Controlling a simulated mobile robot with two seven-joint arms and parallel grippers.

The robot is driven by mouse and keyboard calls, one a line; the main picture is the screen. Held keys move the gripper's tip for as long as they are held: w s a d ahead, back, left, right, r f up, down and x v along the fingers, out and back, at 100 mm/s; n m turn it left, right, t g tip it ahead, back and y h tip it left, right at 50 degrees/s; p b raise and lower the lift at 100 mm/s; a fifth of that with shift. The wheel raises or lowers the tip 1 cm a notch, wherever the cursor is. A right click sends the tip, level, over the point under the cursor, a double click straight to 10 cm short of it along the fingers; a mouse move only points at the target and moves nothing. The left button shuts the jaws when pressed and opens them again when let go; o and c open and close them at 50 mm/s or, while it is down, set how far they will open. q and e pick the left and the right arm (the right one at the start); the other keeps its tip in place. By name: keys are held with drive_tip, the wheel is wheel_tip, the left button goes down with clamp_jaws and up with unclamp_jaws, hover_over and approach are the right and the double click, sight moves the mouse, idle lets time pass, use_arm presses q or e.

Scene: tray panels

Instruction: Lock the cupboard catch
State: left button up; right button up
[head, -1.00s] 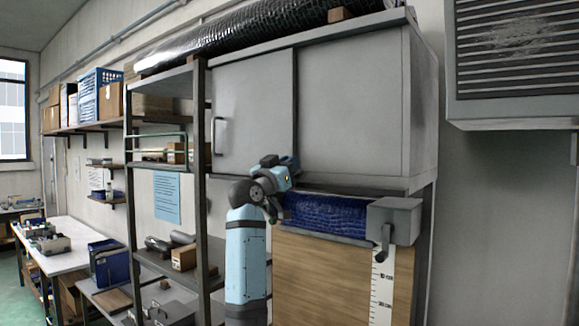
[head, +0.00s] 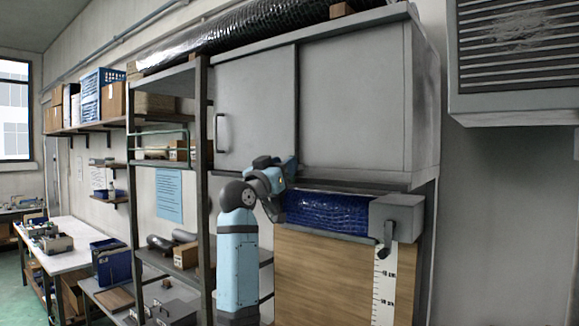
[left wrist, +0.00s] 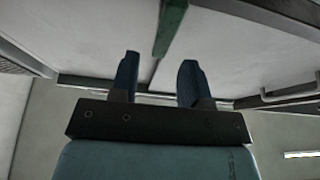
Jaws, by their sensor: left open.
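The grey cupboard has a left door (head: 250,110) with a handle (head: 221,133) and a right door (head: 350,105), meeting at a vertical dark edge strip (head: 296,110). My left gripper (head: 289,170) is in front of the cupboard's lower edge, near the bottom of that strip. In the left wrist view my left gripper (left wrist: 158,72) is open with nothing between its fingers. The strip (left wrist: 170,28) shows beyond them, and the handle (left wrist: 288,94) is at the right. I cannot make out a catch clearly; the gripper may hide it. My right gripper is not in view.
Below the cupboard are a blue roll (head: 328,212) and a grey box (head: 398,214) with a dark lever (head: 386,242). An open metal shelf rack (head: 202,150) stands at the left. A vent unit (head: 515,60) hangs at the right.

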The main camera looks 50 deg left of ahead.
use_arm(q)
drive_tip(key=b+v, duration=0.3)
drive_tip(key=v, duration=0.7)
drive_tip(key=shift+s, duration=0.2)
drive_tip(key=shift+d+f, duration=0.1)
